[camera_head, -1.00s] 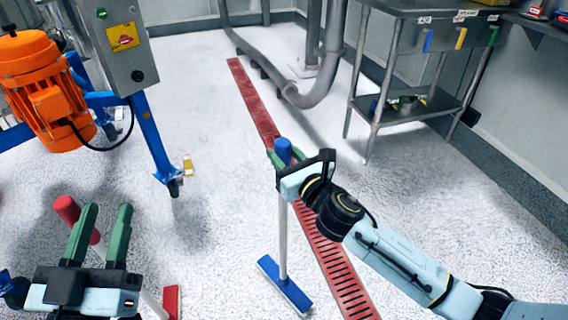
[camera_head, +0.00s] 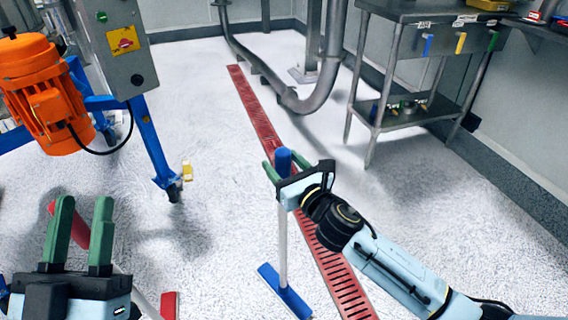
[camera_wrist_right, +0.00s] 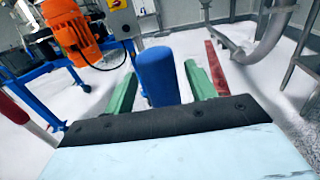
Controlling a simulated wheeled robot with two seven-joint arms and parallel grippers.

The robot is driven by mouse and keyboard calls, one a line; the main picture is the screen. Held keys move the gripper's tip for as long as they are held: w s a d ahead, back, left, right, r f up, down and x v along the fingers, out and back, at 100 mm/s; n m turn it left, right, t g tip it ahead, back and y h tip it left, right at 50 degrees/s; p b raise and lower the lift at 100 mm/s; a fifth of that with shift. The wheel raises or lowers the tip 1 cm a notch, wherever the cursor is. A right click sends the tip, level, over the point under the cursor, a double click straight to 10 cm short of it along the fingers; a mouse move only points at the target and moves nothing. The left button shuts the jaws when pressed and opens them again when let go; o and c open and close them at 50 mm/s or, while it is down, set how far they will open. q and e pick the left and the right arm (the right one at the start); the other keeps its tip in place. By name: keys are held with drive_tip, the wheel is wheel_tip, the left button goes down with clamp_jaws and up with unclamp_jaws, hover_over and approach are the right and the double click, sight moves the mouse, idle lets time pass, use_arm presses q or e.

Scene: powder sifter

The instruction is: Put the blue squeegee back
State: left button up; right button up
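The blue squeegee stands upright, with its blue handle end (camera_head: 283,160), white shaft and blue head (camera_head: 285,292) low at the floor beside the drain. Whether the head touches the floor I cannot tell. In the right wrist view the blue handle end (camera_wrist_right: 157,78) sits between the fingers. My left gripper (camera_head: 84,208) is open at the lower left, its green fingers apart, in front of a red squeegee (camera_head: 169,304).
A steel table (camera_head: 425,12) at the back right has blue, yellow and green hanging items at its front edge. An orange motor (camera_head: 45,95) on a blue wheeled frame stands at left. A red floor drain (camera_head: 255,112) runs through the middle. The floor around it is mostly clear.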

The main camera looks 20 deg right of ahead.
drive_tip(key=shift+r, duration=0.25)
drive_tip(key=p+v, duration=0.2)
drive_tip(key=v, duration=0.9)
use_arm(q)
drive_tip(key=f+g, duration=0.1)
drive_tip(key=w+f+g, duration=0.1)
drive_tip(key=f, duration=0.1)
drive_tip(key=w+f+g+y, duration=0.1)
drive_tip(key=shift+f+g, duration=0.15)
drive_tip(key=shift+g, duration=0.25)
use_arm(e)
drive_tip(key=s+a+r+n+t, duration=0.1)
drive_tip(key=s+r+n, duration=0.3)
drive_tip(key=n, duration=1.4)
drive_tip(key=s+a+r+n+t, duration=0.1)
drive_tip(key=s+a+r+n, duration=0.2)
drive_tip(key=r+n, duration=0.5)
drive_tip(key=s+n, duration=0.1)
drive_tip(key=n, duration=0.8)
drive_tip(key=shift+n+y, duration=0.4)
drive_tip(key=shift+c, duration=0.3)
